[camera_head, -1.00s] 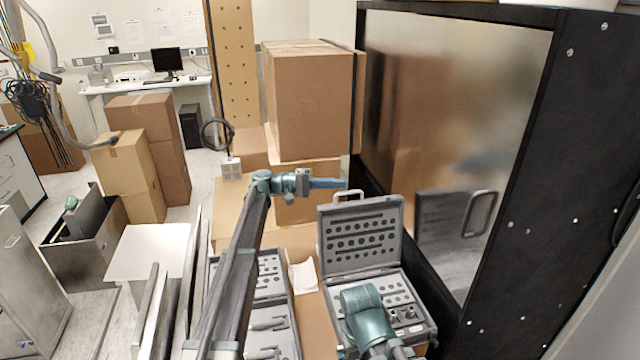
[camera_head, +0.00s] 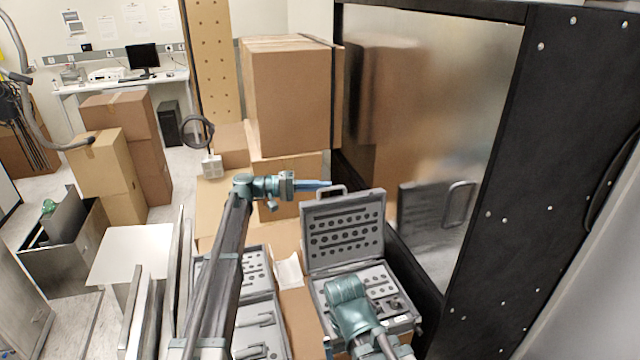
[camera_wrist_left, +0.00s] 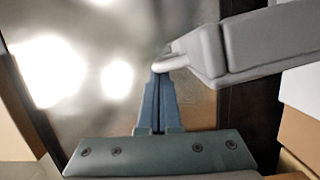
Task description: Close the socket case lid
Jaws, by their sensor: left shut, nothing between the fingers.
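The grey socket case (camera_head: 414,325) stands open on the cardboard, its lid (camera_head: 344,258) raised roughly upright at the back. The lid's handle (camera_head: 344,191) is at its top edge, and the lid and handle also show close up in the left wrist view (camera_wrist_left: 262,45). My left gripper (camera_head: 328,185) is shut and empty, pointing right at the handle. In the left wrist view its fingertips (camera_wrist_left: 160,76) are at the handle loop; contact is unclear. My right arm's teal joint covers part of the case base; its fingers are not visible.
A second open case (camera_head: 240,310) lies to the left, partly behind my left arm. Large cardboard boxes (camera_head: 285,100) stand behind. A black-framed cabinet with a shiny panel (camera_head: 430,120) is close on the right and reflects the lid.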

